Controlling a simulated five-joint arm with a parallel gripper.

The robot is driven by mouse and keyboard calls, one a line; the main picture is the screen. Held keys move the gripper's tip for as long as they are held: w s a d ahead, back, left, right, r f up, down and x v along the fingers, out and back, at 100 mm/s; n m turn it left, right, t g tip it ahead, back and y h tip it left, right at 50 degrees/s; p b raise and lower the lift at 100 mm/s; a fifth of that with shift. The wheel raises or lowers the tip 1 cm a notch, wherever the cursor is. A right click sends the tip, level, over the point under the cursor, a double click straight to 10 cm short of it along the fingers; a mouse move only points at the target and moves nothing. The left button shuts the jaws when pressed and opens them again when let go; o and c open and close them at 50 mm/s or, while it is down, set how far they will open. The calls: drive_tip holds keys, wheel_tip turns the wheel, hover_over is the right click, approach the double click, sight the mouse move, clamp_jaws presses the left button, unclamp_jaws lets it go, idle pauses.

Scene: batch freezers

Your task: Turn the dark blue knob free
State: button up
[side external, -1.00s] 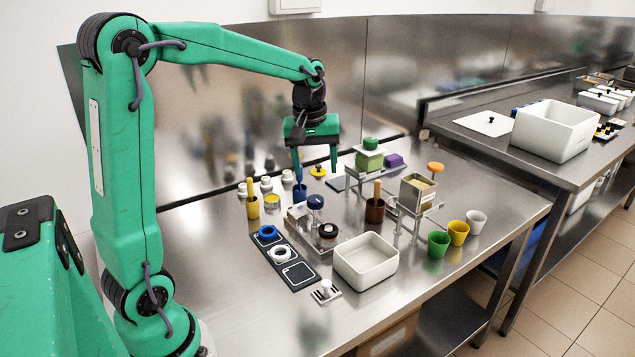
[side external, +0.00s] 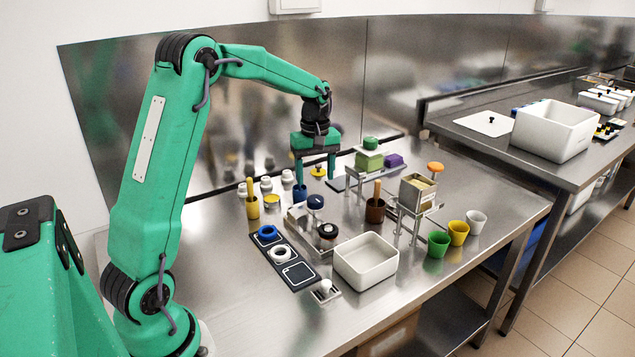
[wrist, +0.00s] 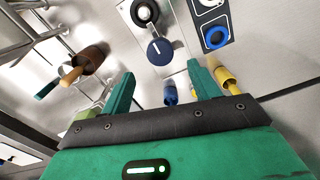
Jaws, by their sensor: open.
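The dark blue knob (side external: 315,201) sits on top of a metal block (side external: 297,218) near the middle of the table. In the wrist view the knob (wrist: 160,51) is round with a white line across it, just beyond my fingertips. My gripper (side external: 315,179) points down with its two green fingers apart and nothing between them. It is above and behind the knob in the side view, apart from it. In the wrist view my gripper (wrist: 160,70) spans either side of the knob's line.
A black knob (side external: 328,230) is at the block's front. A metal stand (side external: 416,208) is to the right.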

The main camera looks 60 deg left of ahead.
sight(315, 199)
drive_tip(key=shift+f, duration=3.5)
drive_tip(key=shift+c, duration=0.2)
drive_tip(key=c, duration=0.9)
